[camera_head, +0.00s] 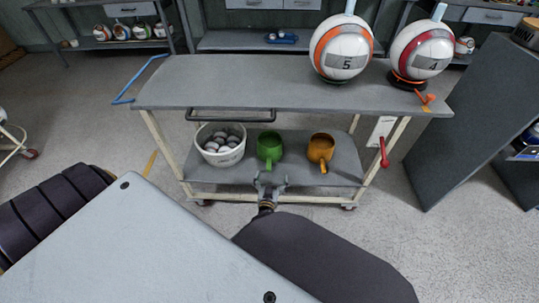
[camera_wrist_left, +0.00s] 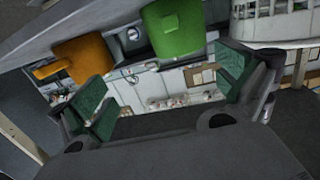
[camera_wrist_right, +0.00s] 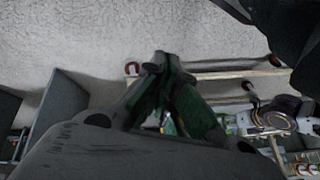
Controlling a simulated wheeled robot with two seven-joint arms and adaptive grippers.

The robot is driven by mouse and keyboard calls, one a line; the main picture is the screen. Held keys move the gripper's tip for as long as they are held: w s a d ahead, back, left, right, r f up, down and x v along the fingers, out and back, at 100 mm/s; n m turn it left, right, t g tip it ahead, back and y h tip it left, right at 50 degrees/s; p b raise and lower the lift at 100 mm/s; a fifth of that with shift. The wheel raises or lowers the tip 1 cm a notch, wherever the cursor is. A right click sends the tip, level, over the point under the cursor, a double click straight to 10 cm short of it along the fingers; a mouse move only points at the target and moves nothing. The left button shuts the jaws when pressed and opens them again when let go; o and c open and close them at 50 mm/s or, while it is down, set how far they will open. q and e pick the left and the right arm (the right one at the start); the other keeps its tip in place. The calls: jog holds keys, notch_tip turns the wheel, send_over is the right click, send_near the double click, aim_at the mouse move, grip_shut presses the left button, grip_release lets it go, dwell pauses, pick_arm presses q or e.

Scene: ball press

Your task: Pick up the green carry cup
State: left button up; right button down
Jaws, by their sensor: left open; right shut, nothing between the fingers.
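The green carry cup (camera_head: 270,146) stands upright on the lower shelf of the cart, its handle facing me. My left gripper (camera_head: 270,179) is open, just in front of that handle and apart from the cup. In the left wrist view, which is turned over, the green cup (camera_wrist_left: 176,30) lies beyond the fingers of the open left gripper (camera_wrist_left: 163,85), with nothing between them. My right gripper (camera_wrist_right: 163,62) is shut and empty in the right wrist view; I cannot make it out in the head view.
An orange cup (camera_head: 320,148) stands right of the green one. A white bucket (camera_head: 221,157) of grey balls stands left of it. The cart's top shelf (camera_head: 240,80) overhangs them and carries two balls, marked 5 (camera_head: 342,48) and 4 (camera_head: 421,50). A dark panel (camera_head: 465,120) stands at right.

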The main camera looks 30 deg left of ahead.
pick_arm(q)
jog(key=shift+w+a+r+n+y+b, duration=0.1)
jog(key=shift+w+a+n+y+b, duration=0.15)
jog(key=shift+a+n+y+b, duration=0.4)
jog(key=shift+w+a+r+n+y+b, duration=0.15)
jog(key=shift+w+a+y+b, duration=0.15)
jog(key=shift+a+b, duration=0.45)
pick_arm(e)
jog(key=shift+w+a+r, duration=0.1)
jog(key=shift+a+r, duration=0.2)
jog(key=shift+r, duration=0.55)
pick_arm(q)
jog(key=shift+d+f, duration=0.1)
jog(key=shift+d, duration=0.1)
jog(key=shift+a, duration=0.1)
pick_arm(e)
jog(key=shift+a, duration=0.1)
